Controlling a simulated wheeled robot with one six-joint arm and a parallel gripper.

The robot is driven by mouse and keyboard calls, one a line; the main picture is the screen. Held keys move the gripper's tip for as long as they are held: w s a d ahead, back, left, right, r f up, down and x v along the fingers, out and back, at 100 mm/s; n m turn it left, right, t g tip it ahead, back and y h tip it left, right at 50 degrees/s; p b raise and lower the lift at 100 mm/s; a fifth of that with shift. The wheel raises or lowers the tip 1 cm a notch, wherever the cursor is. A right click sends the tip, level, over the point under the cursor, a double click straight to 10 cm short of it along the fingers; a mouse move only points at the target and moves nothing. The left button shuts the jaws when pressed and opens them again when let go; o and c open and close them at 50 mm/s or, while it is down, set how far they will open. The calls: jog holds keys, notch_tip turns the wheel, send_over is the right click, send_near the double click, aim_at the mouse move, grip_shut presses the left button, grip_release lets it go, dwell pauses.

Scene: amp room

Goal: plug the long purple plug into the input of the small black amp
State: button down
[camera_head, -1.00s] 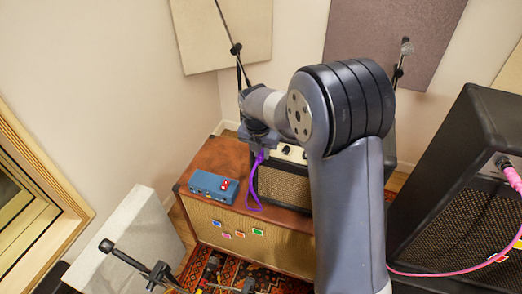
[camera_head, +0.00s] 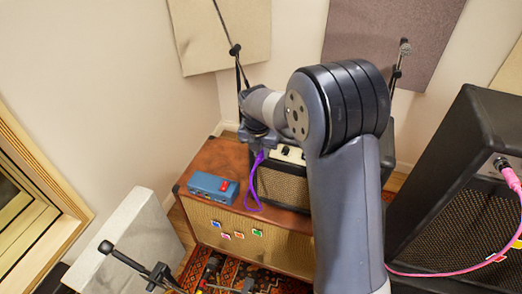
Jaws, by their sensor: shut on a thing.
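The small black amp (camera_head: 284,186) sits on the brown cabinet, with a beige grille in front and a light panel with dark knobs (camera_head: 287,152) on top. My arm covers its right part, and I cannot make out its input. My gripper (camera_head: 261,151) is over the amp's left upper edge, pointing down, shut on the purple plug. The plug's body is mostly hidden by the gripper. Its purple cable (camera_head: 249,190) hangs in a loop past the amp's left front edge. I cannot tell whether the plug touches the amp.
A blue box (camera_head: 213,187) with a red switch sits left of the amp on the brown cabinet (camera_head: 282,251). A large black amp (camera_head: 468,160) with a pink plug (camera_head: 504,167) stands at the right. Microphone stands are at the back and front left (camera_head: 130,262).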

jog(key=c, duration=1.2)
grip_release()
notch_tip(320, 180, up, 11)
jog(key=s+b, duration=0.1)
jog(key=s, duration=0.1)
jog(key=shift+a+f+b, duration=0.15)
jog(key=shift+a+b, duration=0.2)
jog(key=shift+a, duration=0.05)
jog(key=shift+f, duration=0.1)
jog(key=f, duration=0.3)
jog(key=w+f+p, duration=0.1)
jog(key=f, duration=0.3)
jog(key=w+f, duration=0.1)
jog(key=f, duration=0.2)
jog(key=shift+d+f+p, duration=0.2)
jog(key=shift+d+p, duration=0.15)
jog(key=shift+d, duration=0.05)
jog(key=shift+s, duration=0.2)
jog(key=shift+a, duration=0.1)
